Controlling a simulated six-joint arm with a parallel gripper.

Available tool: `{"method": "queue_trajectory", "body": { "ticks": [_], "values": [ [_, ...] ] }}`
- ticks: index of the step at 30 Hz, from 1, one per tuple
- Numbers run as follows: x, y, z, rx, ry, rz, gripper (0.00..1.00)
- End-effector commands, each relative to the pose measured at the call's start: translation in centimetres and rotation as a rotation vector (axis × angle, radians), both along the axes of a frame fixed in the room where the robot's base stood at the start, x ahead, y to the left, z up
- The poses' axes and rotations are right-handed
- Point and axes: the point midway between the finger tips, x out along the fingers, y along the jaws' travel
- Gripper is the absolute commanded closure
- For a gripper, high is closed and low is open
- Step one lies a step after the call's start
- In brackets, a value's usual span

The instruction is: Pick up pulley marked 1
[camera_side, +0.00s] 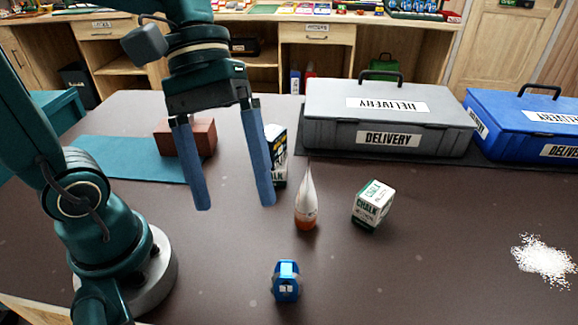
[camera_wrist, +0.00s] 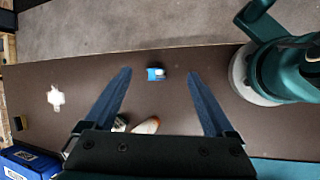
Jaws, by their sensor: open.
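A small blue pulley (camera_side: 286,282) stands on the dark table near its front edge in the side view. A pale mark shows on its face, too small to read surely. In the wrist view the blue pulley (camera_wrist: 156,74) lies beyond the fingertips, roughly between them. My gripper (camera_side: 237,205) is open and empty, pointing down above the table, behind and to the left of the pulley in the side view. Its two blue fingers (camera_wrist: 158,75) are wide apart in the wrist view and touch nothing.
A white-and-orange bottle (camera_side: 306,205) and a chalk box (camera_side: 372,205) stand behind the pulley. A dark box (camera_side: 279,160) is partly hidden by a finger. A red brick (camera_side: 188,137), grey case (camera_side: 388,118), blue case (camera_side: 530,125) and white powder (camera_side: 543,260) lie around.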

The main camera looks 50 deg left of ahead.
Motion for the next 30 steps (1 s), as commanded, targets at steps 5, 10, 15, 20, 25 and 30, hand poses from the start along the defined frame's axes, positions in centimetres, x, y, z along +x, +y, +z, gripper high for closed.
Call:
{"method": "queue_trajectory", "body": {
  "ticks": [5,10,15,20,25,30],
  "values": [
    [1.4,-2.4,1.0,-0.221,0.352,0.212,0.11],
    [3.5,-3.4,2.2,-0.384,0.611,0.365,0.11],
    [4.2,-3.7,-1.5,-0.437,0.708,0.419,0.11],
    [4.1,-3.7,-6.6,-0.434,0.702,0.414,0.11],
    [4.1,-3.7,-11.6,-0.432,0.697,0.411,0.11],
    [4.2,-3.7,-14.8,-0.433,0.69,0.409,0.11]
  ]
}}
